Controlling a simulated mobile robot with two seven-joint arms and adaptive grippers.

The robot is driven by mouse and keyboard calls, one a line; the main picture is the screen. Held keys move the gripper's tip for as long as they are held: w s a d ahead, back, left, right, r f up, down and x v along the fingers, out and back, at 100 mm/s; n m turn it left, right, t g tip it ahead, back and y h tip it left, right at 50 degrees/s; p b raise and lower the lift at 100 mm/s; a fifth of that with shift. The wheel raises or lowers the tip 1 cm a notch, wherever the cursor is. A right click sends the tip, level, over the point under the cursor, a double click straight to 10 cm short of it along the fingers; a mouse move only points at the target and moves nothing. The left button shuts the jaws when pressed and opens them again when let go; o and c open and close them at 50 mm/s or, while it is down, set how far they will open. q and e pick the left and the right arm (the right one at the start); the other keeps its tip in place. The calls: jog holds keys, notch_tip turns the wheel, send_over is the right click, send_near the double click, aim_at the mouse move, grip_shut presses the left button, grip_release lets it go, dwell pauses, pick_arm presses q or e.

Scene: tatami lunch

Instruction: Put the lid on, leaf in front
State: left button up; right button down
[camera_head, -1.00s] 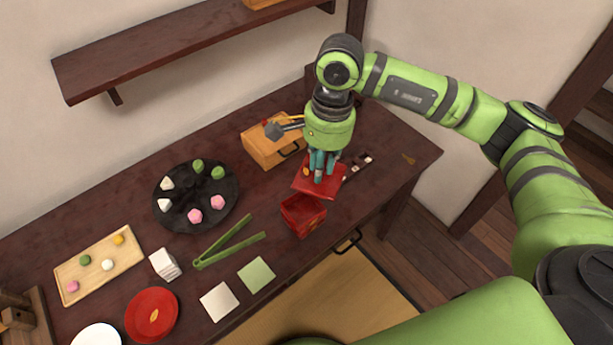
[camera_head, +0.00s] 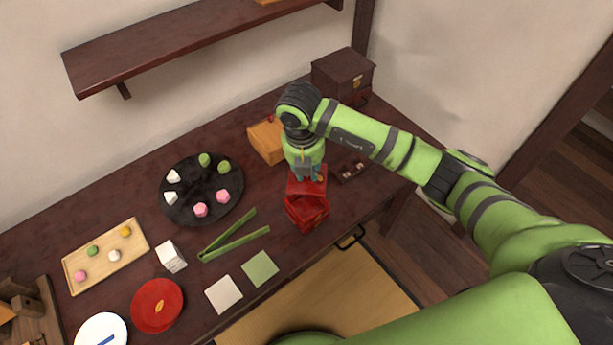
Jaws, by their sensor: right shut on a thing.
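The red box (camera_head: 308,213) stands on the dark table near its front edge. The red lid (camera_head: 312,187) is at the far side of the box, and in the picture the two overlap. I cannot tell whether they touch. My right gripper (camera_head: 306,176) points down and is shut on the lid. The leaf mark on the lid cannot be made out behind the fingers. My left gripper is not in view.
A wooden drawer box (camera_head: 266,141) stands behind, and a small dark tray (camera_head: 347,171) lies to the right. Green tongs (camera_head: 232,241), a black round tray (camera_head: 202,211) of sweets, and a red plate (camera_head: 145,318) with a leaf mark lie left.

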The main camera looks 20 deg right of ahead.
aim_at(307, 179)
jog(key=m, duration=0.1)
jog(key=f+m, duration=0.1)
jog(key=m, duration=0.1)
jog(key=f+m, duration=0.1)
jog(key=m, duration=0.1)
jog(key=shift+a+g, duration=0.15)
jog(key=shift+g, duration=0.15)
jog(key=m, duration=0.1)
jog(key=f+m, duration=0.1)
jog(key=m, duration=0.2)
jog(key=shift+s+f+m+g, duration=0.2)
jog(key=shift+f+m+g, duration=0.1)
jog(key=shift+m, duration=0.1)
notch_tip(307, 179, down, 5)
jog(key=b, duration=0.4)
jog(key=shift+r, duration=0.2)
jog(key=shift+f+b, duration=0.5)
jog(key=shift+f, duration=0.25)
jog(key=c, duration=1)
grip_release()
jog(key=r, duration=0.7)
jog(key=a+r, duration=0.1)
jog(key=r, duration=0.2)
jog(key=shift+w+a+r, duration=0.1)
jog(key=shift+w+r, duration=0.1)
jog(key=shift+r, duration=0.15)
jog(key=shift+s+a+r, duration=0.1)
jog(key=shift+r, duration=0.55)
